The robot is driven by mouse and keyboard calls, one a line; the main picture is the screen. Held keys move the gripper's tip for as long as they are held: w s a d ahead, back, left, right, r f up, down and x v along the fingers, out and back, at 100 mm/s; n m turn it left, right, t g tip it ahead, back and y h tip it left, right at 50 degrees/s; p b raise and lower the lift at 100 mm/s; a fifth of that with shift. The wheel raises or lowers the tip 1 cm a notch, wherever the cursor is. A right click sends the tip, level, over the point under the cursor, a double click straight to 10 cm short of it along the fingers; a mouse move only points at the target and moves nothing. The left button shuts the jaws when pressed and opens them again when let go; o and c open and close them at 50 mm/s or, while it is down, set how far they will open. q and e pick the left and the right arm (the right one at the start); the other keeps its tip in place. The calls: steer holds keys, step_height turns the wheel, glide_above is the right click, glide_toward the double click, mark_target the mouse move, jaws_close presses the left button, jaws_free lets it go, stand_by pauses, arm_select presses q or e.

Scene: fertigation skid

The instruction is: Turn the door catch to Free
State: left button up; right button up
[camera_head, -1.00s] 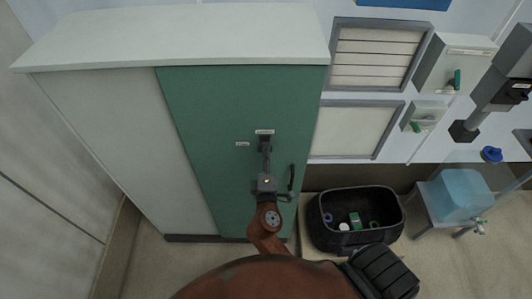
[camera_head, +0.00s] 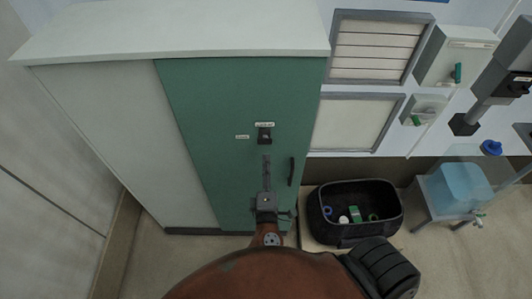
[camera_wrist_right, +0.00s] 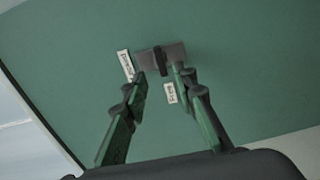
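The green cabinet door (camera_head: 215,100) is shut. Its dark door catch (camera_head: 264,134) has one small pale label above it and another to its left. In the right wrist view the catch (camera_wrist_right: 160,60) is a dark bar-like knob on a grey plate; the bar points toward the lower label (camera_wrist_right: 170,93), and the other label (camera_wrist_right: 125,66) is at its left. The lettering is too small to read surely. My right gripper (camera_head: 267,160) is open and empty, in front of the door just below the catch. In the wrist view its fingertips are apart, clear of the knob. My left gripper is not in view.
A dark vertical door handle (camera_head: 291,172) is right of my right gripper. A blue container (camera_head: 462,190) sits on a stand farther right. Floor left of the cabinet is clear.

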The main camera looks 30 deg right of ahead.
steer(key=v, duration=0.3)
steer(key=shift+s+a, duration=0.1)
steer(key=shift+s, duration=0.15)
steer(key=w+a+f+n+g+y, duration=0.1)
steer(key=w+a+f+y, duration=0.1)
steer(key=f, duration=1)
steer(key=w+a+f+g+y, duration=0.1)
steer(key=f+g+y, duration=0.15)
steer(key=f, duration=0.95)
steer(key=s+f+m+g+y, duration=0.1)
steer(key=s+f+g+y, duration=0.15)
steer(key=f, duration=0.85)
steer(key=s+f+g+y, duration=0.1)
steer(key=s+f, duration=0.3)
steer(key=f, duration=0.8)
steer(key=s+d+f+m+g, duration=0.2)
steer(key=s+d+f+m, duration=0.1)
steer(key=s+f, duration=0.5)
steer(key=s+d+f+m+g+y, duration=0.1)
steer(key=s+d+f+m+g, duration=0.1)
steer(key=s+f, duration=0.7)
steer(key=s+d+f+m+g+b, duration=0.1)
steer(key=s+d+f+m+g, duration=0.2)
steer(key=s+f, duration=0.6)
steer(key=s+d+m, duration=0.2)
steer(key=s+d, duration=0.1)
steer(key=s, duration=0.5)
steer(key=shift+f, duration=0.25)
